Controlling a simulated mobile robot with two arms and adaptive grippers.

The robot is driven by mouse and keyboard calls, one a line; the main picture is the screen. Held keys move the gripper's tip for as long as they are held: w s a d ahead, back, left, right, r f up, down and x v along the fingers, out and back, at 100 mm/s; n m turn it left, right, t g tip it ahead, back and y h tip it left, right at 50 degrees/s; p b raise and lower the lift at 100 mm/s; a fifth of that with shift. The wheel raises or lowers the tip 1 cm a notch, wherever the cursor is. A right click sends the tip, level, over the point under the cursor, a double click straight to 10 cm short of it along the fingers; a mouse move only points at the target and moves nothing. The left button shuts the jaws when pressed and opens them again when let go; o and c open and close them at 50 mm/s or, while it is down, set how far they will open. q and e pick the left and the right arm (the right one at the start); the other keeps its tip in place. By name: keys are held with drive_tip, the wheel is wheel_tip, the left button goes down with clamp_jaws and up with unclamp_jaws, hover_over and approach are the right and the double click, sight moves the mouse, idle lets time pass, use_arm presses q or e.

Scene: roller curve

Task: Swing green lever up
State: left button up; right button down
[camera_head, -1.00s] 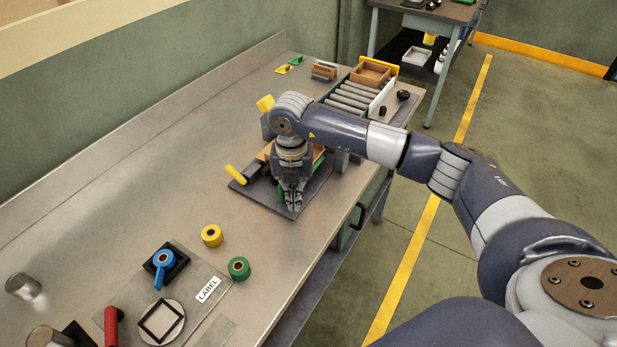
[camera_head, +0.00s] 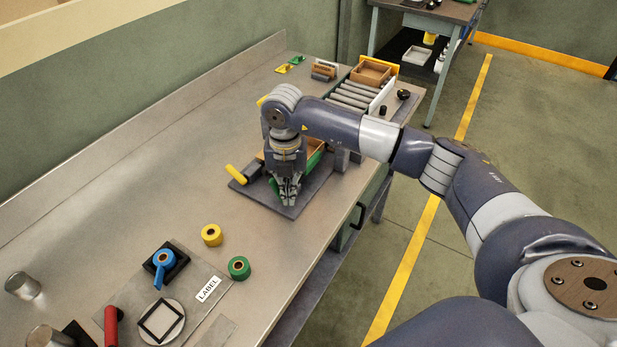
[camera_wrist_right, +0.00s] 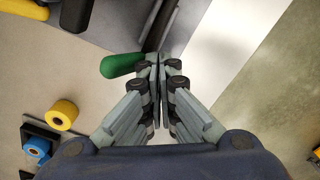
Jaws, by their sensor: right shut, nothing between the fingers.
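The green lever (camera_wrist_right: 122,65) shows in the right wrist view as a rounded green handle just left of my fingertips. In the head view only a small green piece (camera_head: 274,187) of it shows beside my fingers; the rest is hidden by my gripper. My right gripper (camera_head: 289,202) points down over the grey plate (camera_head: 262,196) of the fixture. In the wrist view its fingers (camera_wrist_right: 160,65) are closed together and empty, close beside the lever. Whether they touch it I cannot tell. My left gripper is not in view.
A yellow handle (camera_head: 236,174) sticks out left of the fixture. A wooden tray with a green side (camera_head: 315,160) lies behind my gripper, and rollers (camera_head: 352,96) beyond. Yellow tape (camera_head: 211,235) and green tape (camera_head: 239,268) stand nearer. The bench left of the fixture is clear.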

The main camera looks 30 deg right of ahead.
drive_tip(key=shift+r, duration=0.1)
wheel_tip(320, 180, up, 9)
drive_tip(key=s+p, duration=0.1)
drive_tip(key=p, duration=0.4)
drive_tip(key=shift+d+p, duration=0.35)
idle(0.3)
idle(0.6)
